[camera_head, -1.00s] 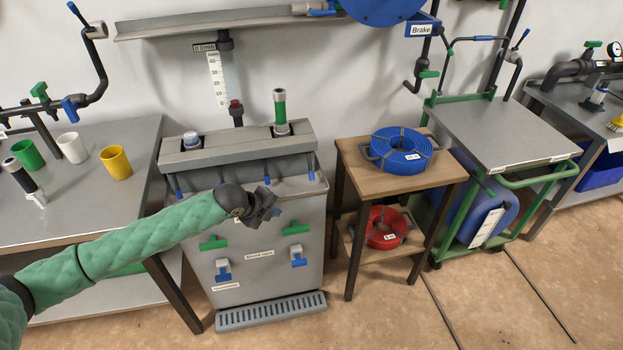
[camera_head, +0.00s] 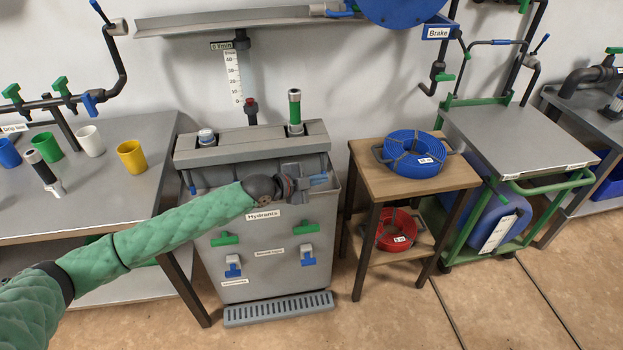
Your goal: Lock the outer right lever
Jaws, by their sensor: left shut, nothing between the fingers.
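The grey hydrant unit (camera_head: 240,160), with a "Hydrants" label, stands in the centre. A short blue lever (camera_head: 192,188) hangs under its top ledge at the left. The outer right lever is at the right end under the ledge, behind or beside my left gripper (camera_head: 312,182); I cannot clearly tell it from the bluish gripper tip. The left gripper is shut with nothing held, in front of the upper right of the unit. Whether it touches the lever cannot be told. My right gripper is out of view.
Green handles (camera_head: 304,228) and blue taps (camera_head: 308,258) sit lower on the unit's front. A wooden stand (camera_head: 380,185) with a blue hose coil (camera_head: 413,152) is close on the right. A grey table (camera_head: 140,200) with cups stands left.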

